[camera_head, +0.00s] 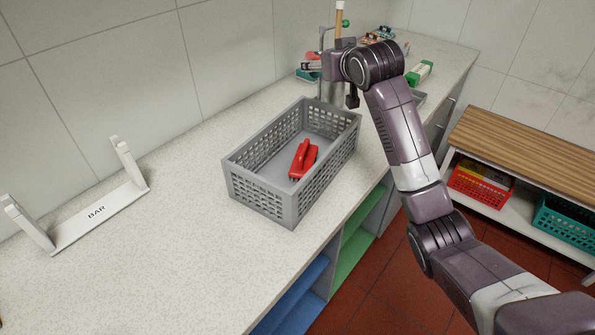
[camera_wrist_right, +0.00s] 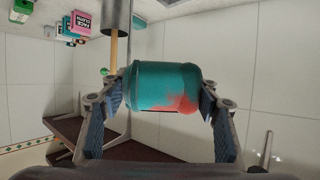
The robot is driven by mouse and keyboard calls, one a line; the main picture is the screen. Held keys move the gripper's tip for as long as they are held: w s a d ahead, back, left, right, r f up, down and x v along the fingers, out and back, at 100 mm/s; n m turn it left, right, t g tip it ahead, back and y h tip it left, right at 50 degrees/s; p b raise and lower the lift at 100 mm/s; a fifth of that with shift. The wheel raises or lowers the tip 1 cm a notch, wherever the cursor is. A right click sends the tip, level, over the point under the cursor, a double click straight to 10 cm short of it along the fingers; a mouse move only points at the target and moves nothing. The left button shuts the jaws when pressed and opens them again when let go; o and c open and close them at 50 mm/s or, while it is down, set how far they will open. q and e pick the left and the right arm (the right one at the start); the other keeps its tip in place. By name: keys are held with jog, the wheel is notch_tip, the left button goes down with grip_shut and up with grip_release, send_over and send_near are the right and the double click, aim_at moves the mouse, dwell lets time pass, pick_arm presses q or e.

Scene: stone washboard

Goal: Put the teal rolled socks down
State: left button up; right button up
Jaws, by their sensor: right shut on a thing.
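The teal rolled socks (camera_wrist_right: 165,88), with a reddish patch, sit between the two fingers of my right gripper (camera_wrist_right: 163,95) in the right wrist view. The gripper is shut on them. In the head view my right gripper (camera_head: 314,66) is at the far part of the counter, beyond the grey basket, and partly covers the socks (camera_head: 303,75). I cannot tell whether the socks touch anything below. My left gripper is not in view.
The grey basket (camera_head: 257,199) on the stone counter (camera_head: 190,245) holds a red brush (camera_head: 303,160). A white rack marked BAR (camera_head: 97,213) stands at left. A green-and-white box (camera_head: 419,73) stands at right. The counter between rack and basket is clear.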

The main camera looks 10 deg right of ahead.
jog(key=r, duration=0.3)
jog(key=shift+w+a+h, duration=0.3)
jog(key=shift+w+a, duration=0.05)
jog(key=shift+w, duration=0.05)
jog(key=shift+w+f+m, duration=0.1)
jog(key=shift+f+m, duration=0.1)
jog(key=shift+m, duration=0.1)
notch_tip(320, 180, down, 19)
jog(key=p, duration=0.3)
jog(key=shift+f, duration=0.15)
jog(key=shift+f, duration=0.1)
jog(key=shift+f, duration=0.35)
jog(key=o, duration=1.2)
jog(key=shift+c, duration=0.2)
